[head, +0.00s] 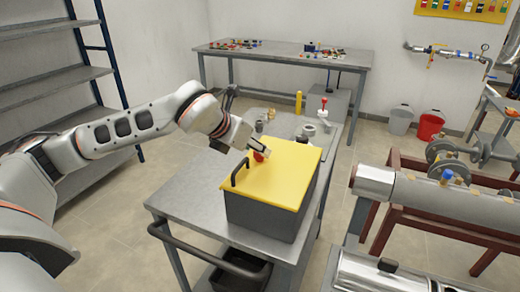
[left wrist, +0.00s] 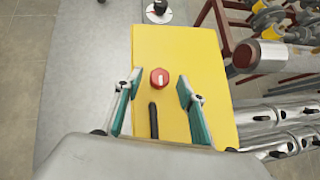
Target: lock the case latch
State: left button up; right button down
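The case (head: 275,180) has a dark grey body and a yellow lid and stands closed on a metal cart. A red round latch knob with a white mark (left wrist: 159,77) sits on the lid in the left wrist view; in the head view the knob (head: 260,156) is partly hidden by my gripper. A black handle (left wrist: 153,120) lies near it. My left gripper (left wrist: 157,92) is open over the lid, its teal-lined fingers on either side of the knob and apart from it. In the head view my left gripper (head: 256,152) comes in from the left. My right gripper is not in view.
The cart (head: 180,200) has a front push bar and several small items behind the case. A workbench (head: 280,53) with small parts stands at the back. Pipes and a red-brown frame (head: 440,215) fill the right side. Floor is free at the left.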

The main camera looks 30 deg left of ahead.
aim_at(258, 163)
pick_arm(q)
jog(key=shift+x, duration=1.2)
jog(key=shift+w+d+f, duration=0.1)
jog(key=shift+w+f, duration=0.25)
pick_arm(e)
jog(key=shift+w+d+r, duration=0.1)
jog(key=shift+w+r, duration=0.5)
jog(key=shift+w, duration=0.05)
pick_arm(q)
jog(key=shift+c, duration=0.5)
jog(key=c, duration=1)
jog(key=shift+c, duration=0.2)
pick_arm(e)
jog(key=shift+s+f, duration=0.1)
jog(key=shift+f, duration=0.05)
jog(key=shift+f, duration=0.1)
